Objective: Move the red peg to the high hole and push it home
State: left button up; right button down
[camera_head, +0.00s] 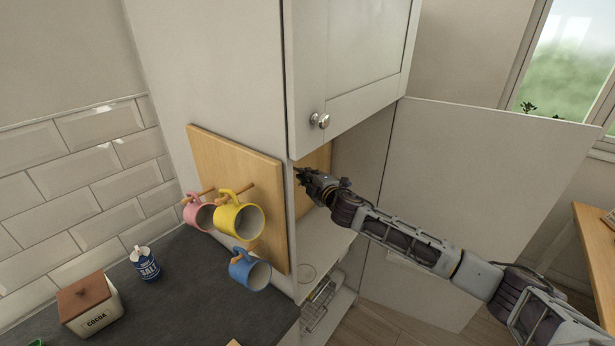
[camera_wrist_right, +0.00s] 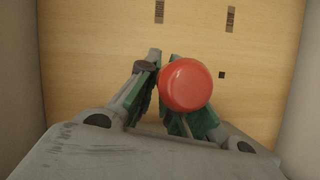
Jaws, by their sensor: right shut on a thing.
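The red peg (camera_wrist_right: 186,84) shows its round end in the right wrist view, at the fingertips of my right gripper (camera_wrist_right: 163,75). The gripper is shut on it, and the peg's end covers part of one finger. Behind it is a pale wooden board (camera_wrist_right: 85,65) with a small dark square hole (camera_wrist_right: 222,74) just right of the peg. In the head view my right gripper (camera_head: 302,178) is at the open cupboard bay, near the wooden board inside (camera_head: 318,163). The peg cannot be made out there. My left gripper is not in view.
Pink (camera_head: 199,213), yellow (camera_head: 238,219) and blue (camera_head: 250,270) mugs hang on a board (camera_head: 268,172) on the cabinet's side. An upper cabinet door (camera_head: 350,80) is above my gripper. A salt pot (camera_head: 146,266) and cocoa box (camera_head: 92,308) stand on the worktop.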

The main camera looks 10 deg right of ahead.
jog(key=shift+w+a, duration=0.7)
jog(key=shift+w, duration=0.15)
dwell(0.6)
jog(key=c, duration=1.5)
grip_release()
jog(key=shift+v, duration=5.95)
jog(key=shift+s+f, duration=0.1)
